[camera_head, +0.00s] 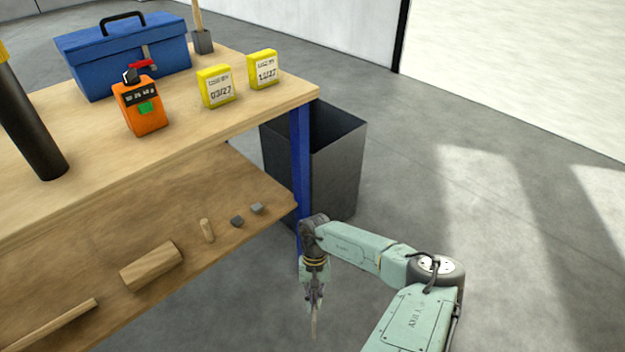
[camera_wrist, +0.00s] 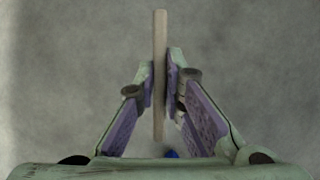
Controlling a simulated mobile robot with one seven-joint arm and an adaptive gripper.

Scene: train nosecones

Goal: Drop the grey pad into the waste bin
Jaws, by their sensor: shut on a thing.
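My gripper (camera_head: 314,303) hangs fingers-down over the floor, in front of the right end of the workbench. It is shut on a thin grey-beige pad, which shows edge-on between the fingers in the wrist view (camera_wrist: 160,42). The pad's lower end (camera_head: 314,328) sticks out below the fingertips in the head view. The waste bin (camera_head: 338,168) is a dark grey, open-topped box on the floor beside the bench's right end. It stands farther back than my gripper. A blue bench leg hides part of it, and its bottom inside is not visible.
The wooden bench top (camera_head: 265,112) holds a blue toolbox (camera_head: 130,62), an orange device (camera_head: 141,108) and two yellow labelled boxes. The lower shelf (camera_head: 150,215) carries wooden pieces and small grey blocks. A blue leg (camera_head: 301,155) stands before the bin. Open floor lies right.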

